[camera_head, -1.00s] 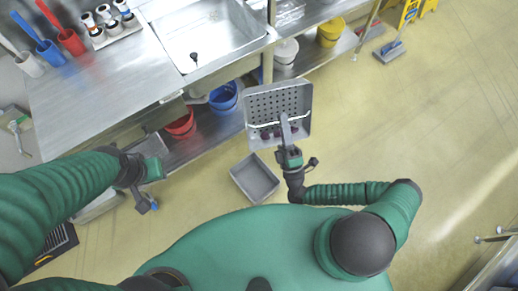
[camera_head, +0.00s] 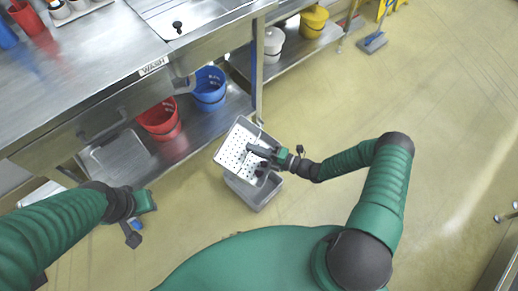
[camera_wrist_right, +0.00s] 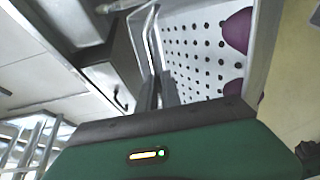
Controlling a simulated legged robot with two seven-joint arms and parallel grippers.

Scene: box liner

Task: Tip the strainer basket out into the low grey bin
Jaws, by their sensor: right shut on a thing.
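The strainer basket (camera_head: 232,158) is a pale metal tray with rows of holes. My right gripper (camera_head: 260,152) is shut on its handle bar and holds it tilted above the low grey bin (camera_head: 262,198). The basket hides the bin's far part. Dark purple pieces show at the basket's lower right edge in the head view; in the right wrist view, purple pieces (camera_wrist_right: 237,30) lie against its side wall. I cannot tell whether any are in the bin. My left gripper (camera_head: 138,222) is away to the left, with nothing visible in it; its jaw opening is unclear.
A steel sink counter (camera_head: 95,75) stands at upper left. Its lower shelf carries a red bucket (camera_head: 160,120) and a blue bucket (camera_head: 209,88). White and yellow tubs stand on a shelf farther right. The floor right of the bin is clear.

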